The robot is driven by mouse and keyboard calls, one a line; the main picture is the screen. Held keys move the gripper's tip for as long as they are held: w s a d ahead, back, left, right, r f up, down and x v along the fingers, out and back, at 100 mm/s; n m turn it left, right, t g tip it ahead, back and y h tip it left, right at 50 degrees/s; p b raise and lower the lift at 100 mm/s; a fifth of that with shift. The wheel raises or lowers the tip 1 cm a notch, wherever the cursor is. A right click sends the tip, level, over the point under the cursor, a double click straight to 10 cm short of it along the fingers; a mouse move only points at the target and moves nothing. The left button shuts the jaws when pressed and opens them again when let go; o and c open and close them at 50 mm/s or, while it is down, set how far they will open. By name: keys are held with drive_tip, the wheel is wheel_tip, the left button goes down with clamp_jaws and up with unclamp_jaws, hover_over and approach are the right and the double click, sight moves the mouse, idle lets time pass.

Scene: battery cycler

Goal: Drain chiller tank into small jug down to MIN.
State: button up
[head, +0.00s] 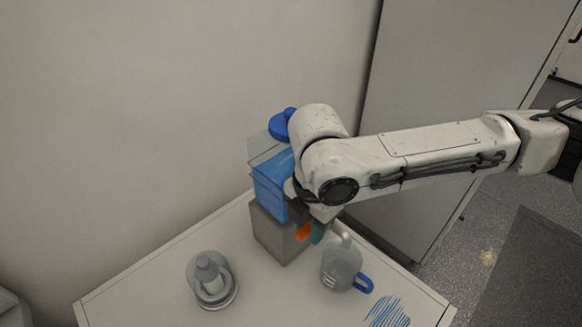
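The chiller tank (270,184) is a clear box holding blue liquid, set on a grey block (275,240) on the white table. A blue cap (281,124) shows at its top. My gripper (309,222) points down at the tank's right front side, mostly hidden by my wrist. A small orange piece (303,232) and a teal piece (317,234) show just below it; I cannot tell what it touches. The small jug (340,268), grey and translucent with a blue handle, stands on the table right of the block. Its liquid level and the MIN mark cannot be read.
A round grey dish (230,297) with a bottle-like piece (209,273) stands at the table's left. Blue stripes (388,313) mark the front right of the table. A wall is behind, and a tall grey panel (440,65) stands behind my arm.

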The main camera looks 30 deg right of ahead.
idle(0.3)
drive_tip(key=n, duration=0.2)
drive_tip(key=s+d+n, duration=0.1)
drive_tip(key=n, duration=0.1)
drive_tip(key=s+n+p, duration=0.1)
drive_tip(key=n, duration=0.1)
drive_tip(key=shift+s+d, duration=0.15)
drive_tip(key=shift+d, duration=0.2)
drive_tip(key=shift+n, duration=0.4)
